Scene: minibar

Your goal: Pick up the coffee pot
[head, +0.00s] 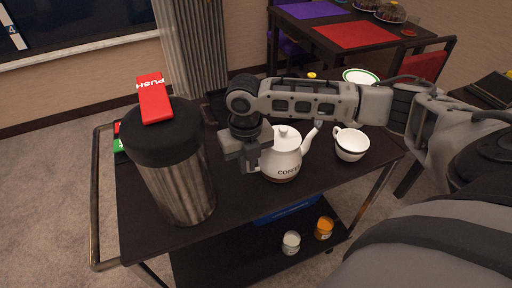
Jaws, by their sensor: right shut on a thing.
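The white coffee pot (284,158), with "COFFE" lettering on its side, stands on the dark cart top (245,197) in the head view. Its spout points to the right. My right gripper (250,162) is at the pot's left side, shut on it, apparently at the handle. The gripper hides the handle and the exact contact. I cannot see a gap between the pot and the cart top. My left gripper is not in view.
A tall steel dispenser (180,180) with a red push lever stands close to the left. Small jars (291,242) are on the lower shelf. The cart's front is clear.

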